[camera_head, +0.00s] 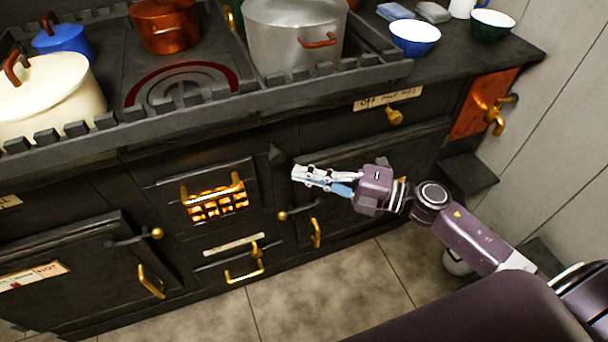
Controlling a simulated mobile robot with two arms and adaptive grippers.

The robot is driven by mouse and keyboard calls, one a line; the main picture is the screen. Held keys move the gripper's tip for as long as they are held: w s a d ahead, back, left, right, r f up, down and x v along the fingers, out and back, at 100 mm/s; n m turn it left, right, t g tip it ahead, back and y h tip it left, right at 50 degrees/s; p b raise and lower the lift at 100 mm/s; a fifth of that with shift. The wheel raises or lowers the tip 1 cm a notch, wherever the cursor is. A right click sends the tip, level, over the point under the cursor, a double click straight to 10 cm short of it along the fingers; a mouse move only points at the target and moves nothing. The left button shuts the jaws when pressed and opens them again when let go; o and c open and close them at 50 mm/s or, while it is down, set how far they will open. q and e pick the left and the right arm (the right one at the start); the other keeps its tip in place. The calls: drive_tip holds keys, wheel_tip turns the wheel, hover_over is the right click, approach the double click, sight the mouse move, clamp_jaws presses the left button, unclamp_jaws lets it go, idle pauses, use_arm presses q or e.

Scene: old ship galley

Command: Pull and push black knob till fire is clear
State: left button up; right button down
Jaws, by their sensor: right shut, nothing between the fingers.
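The fire (218,206) glows orange behind a small barred opening in the middle of the black stove front. A brass handle (212,189) runs across the top of that opening. A small black knob (276,154) sticks out of the stove front, up and right of the fire. My right gripper (296,174) reaches in from the right, its fingers shut and empty. Its tips are just below and right of the black knob and look apart from it. My left gripper is not in view.
Pots stand on the railed stovetop, including a large grey pot (295,35) and a cream pot (50,95). Brass door handles (151,282) stick out low on the front. A blue bowl (415,37) sits at right. The tiled floor (330,290) in front is clear.

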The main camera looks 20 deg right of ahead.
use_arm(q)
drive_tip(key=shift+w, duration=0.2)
use_arm(e)
drive_tip(key=v, duration=0.9)
drive_tip(key=shift+d, duration=0.35)
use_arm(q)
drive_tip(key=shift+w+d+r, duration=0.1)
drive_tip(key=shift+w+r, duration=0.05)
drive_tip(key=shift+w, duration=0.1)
